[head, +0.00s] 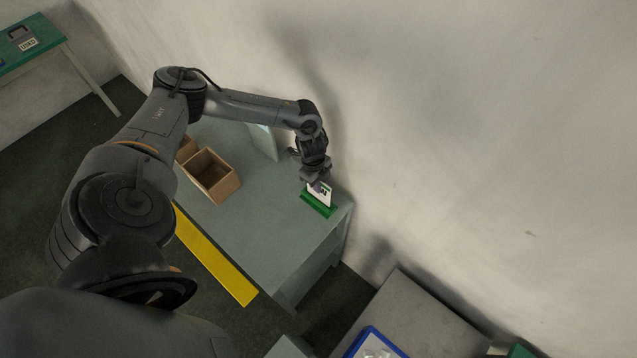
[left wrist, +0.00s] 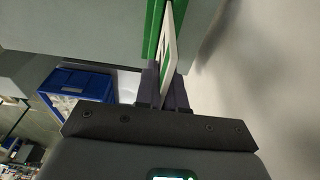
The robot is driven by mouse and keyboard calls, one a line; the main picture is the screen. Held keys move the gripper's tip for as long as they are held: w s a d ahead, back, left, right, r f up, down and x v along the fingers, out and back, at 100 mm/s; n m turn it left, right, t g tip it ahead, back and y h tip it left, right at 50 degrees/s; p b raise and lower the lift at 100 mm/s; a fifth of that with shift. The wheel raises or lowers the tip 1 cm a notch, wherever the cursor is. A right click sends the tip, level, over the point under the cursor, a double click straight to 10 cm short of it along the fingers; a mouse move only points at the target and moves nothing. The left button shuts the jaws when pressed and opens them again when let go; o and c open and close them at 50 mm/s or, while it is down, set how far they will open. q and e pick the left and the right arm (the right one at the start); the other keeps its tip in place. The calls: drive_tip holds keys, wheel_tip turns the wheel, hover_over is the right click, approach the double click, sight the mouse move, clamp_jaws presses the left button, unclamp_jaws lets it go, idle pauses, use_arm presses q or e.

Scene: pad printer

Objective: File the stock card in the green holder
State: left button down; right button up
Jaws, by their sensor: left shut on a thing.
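The stock card (head: 320,195) is white with a green and dark print and stands roughly upright at the green holder (head: 316,206), near the table's far right corner by the wall. My left gripper (head: 318,183) is shut on the card's upper part, just above the holder. In the left wrist view the card (left wrist: 169,45) sits between my left gripper's fingers (left wrist: 164,88), and its far end meets the green holder (left wrist: 153,28). I cannot tell how deep the card's lower edge sits in the slot. My right gripper is not in view.
A blue-rimmed tray (head: 352,346) is at lower right. The table's middle is clear.

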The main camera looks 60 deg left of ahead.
use_arm(q)
drive_tip(key=shift+f+b, duration=0.65)
drive_tip(key=shift+f, duration=0.6)
drive_tip(key=c, duration=1.2)
unclamp_jaws()
drive_tip(key=shift+o, duration=0.2)
drive_tip(key=shift+r, duration=0.1)
wheel_tip(320, 180, up, 6)
drive_tip(key=p, duration=0.6)
